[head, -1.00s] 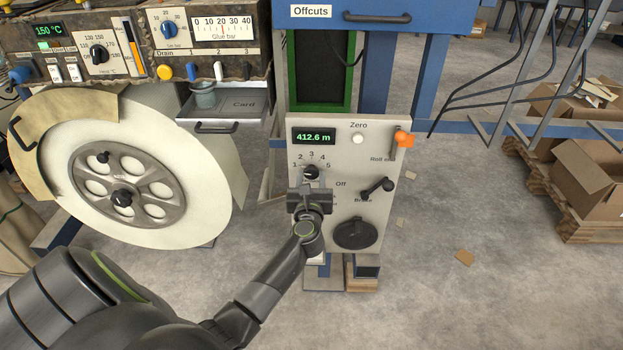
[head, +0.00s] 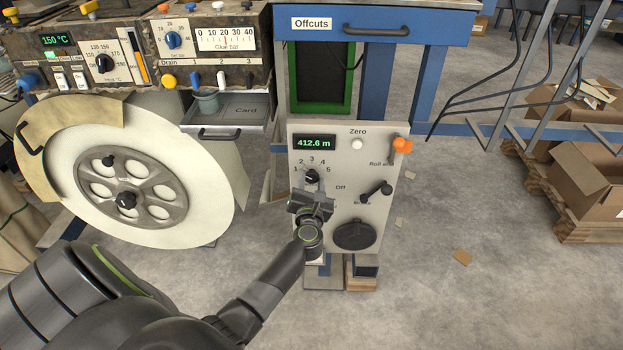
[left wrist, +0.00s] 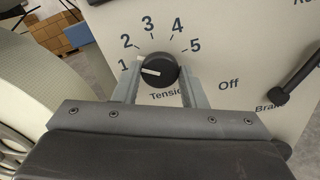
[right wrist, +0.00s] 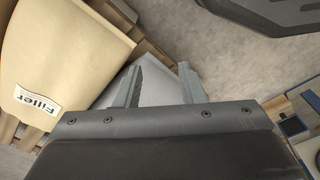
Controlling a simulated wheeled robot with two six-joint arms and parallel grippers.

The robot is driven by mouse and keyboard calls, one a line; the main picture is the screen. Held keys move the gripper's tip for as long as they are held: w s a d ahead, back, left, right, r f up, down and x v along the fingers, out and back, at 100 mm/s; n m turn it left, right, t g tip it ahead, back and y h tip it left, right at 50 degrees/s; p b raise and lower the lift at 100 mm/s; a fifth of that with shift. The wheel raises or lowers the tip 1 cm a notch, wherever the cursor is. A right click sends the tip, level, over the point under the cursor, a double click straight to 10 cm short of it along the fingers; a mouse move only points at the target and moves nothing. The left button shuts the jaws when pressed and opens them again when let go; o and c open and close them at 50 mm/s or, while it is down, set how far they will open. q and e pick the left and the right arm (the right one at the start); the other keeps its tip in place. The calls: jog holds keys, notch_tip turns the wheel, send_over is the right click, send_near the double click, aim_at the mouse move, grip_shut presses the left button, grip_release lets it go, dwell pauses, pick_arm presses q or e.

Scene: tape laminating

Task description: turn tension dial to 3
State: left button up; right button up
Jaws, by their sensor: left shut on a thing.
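The tension dial (head: 312,177) is a round black knob with a white pointer line, on the light grey panel (head: 345,278). In the left wrist view the dial (left wrist: 160,70) has its pointer toward the 1 mark, with the numbers 1 to 5 arced around it. My left gripper (head: 312,188) is at the dial from below. In the left wrist view, the left gripper (left wrist: 160,76) is shut on the dial, one finger on each side. My right gripper (right wrist: 160,78) is open with nothing between its fingers, and it is outside the head view.
The panel also carries a 412.6 m display (head: 314,143), a white Zero button (head: 357,144), an orange-tipped lever (head: 402,146), a black brake lever (head: 376,191) and a round black knob (head: 354,235). A large white roll (head: 205,190) stands left. A Filler sack (right wrist: 60,60) lies near my right gripper.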

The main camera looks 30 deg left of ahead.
pick_arm(q)
jog(key=m+p, duration=0.2)
jog(key=m, duration=0.2)
jog(key=shift+r+p, duration=0.15)
jog(key=shift+p, duration=0.25)
jog(key=m+p, duration=0.2)
jog(key=m, duration=0.2)
jog(key=shift+p, duration=0.35)
jog(key=shift+m+p, duration=0.85)
jog(key=shift+m, duration=0.95)
pick_arm(e)
jog(key=s+d+f+h, duration=0.1)
jog(key=s+d+f, duration=0.2)
jog(key=s+f, duration=0.5)
jog(key=shift+s+d+f+n, duration=0.3)
jog(key=shift+f+n, duration=0.1)
jog(key=shift+f, duration=0.5)
jog(key=shift+s, duration=0.2)
pick_arm(q)
jog(key=o, duration=1)
pick_arm(e)
jog(key=shift+w, duration=0.1)
